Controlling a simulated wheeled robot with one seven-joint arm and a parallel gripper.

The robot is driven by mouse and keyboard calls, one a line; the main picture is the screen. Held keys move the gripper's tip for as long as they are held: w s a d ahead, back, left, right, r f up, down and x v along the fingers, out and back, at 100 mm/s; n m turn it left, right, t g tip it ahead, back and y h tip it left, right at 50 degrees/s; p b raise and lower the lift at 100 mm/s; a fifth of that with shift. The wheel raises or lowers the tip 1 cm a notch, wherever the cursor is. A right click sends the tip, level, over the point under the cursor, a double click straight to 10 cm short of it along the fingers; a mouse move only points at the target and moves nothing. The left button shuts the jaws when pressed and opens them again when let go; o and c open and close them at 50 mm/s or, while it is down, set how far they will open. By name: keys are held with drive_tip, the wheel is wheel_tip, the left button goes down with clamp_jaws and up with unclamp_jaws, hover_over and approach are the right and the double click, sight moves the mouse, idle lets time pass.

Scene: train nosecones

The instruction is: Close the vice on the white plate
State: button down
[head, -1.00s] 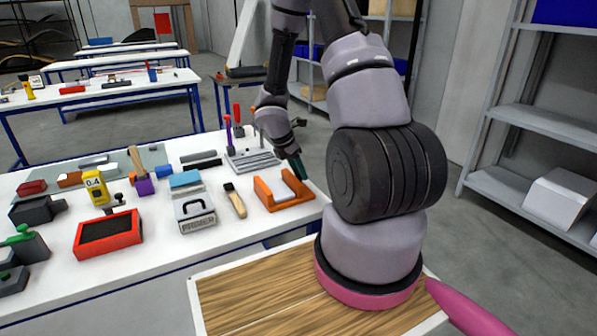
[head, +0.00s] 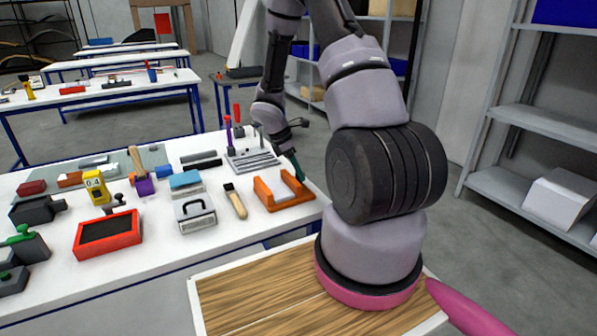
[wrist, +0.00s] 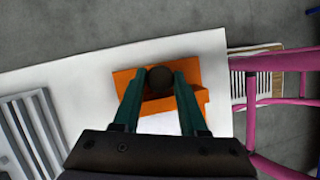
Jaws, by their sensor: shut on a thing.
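The orange vice (head: 284,196) stands near the right end of the white worktable, open side up. In the wrist view the vice (wrist: 187,70) lies between and beyond my fingers. My gripper (head: 299,174) is at the vice's far right end. In the wrist view my gripper (wrist: 160,80), with green fingers, is shut on a dark round knob (wrist: 160,76) at that end. A bright white patch (wrist: 158,124) shows inside the orange frame. I cannot tell whether it is the white plate or bare tabletop. My wrist hides part of the near side.
A grey slotted block (head: 252,158) stands behind the vice, and a brush (head: 236,201) lies to its left. The table edge is close on the vice's right.

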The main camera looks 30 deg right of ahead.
drive_tip(key=shift+m, duration=0.5)
drive_tip(key=shift+c, duration=2.2)
unclamp_jaws()
drive_tip(key=v, duration=1)
drive_tip(key=shift+w+r, duration=0.2)
drive_tip(key=shift+r, duration=0.2)
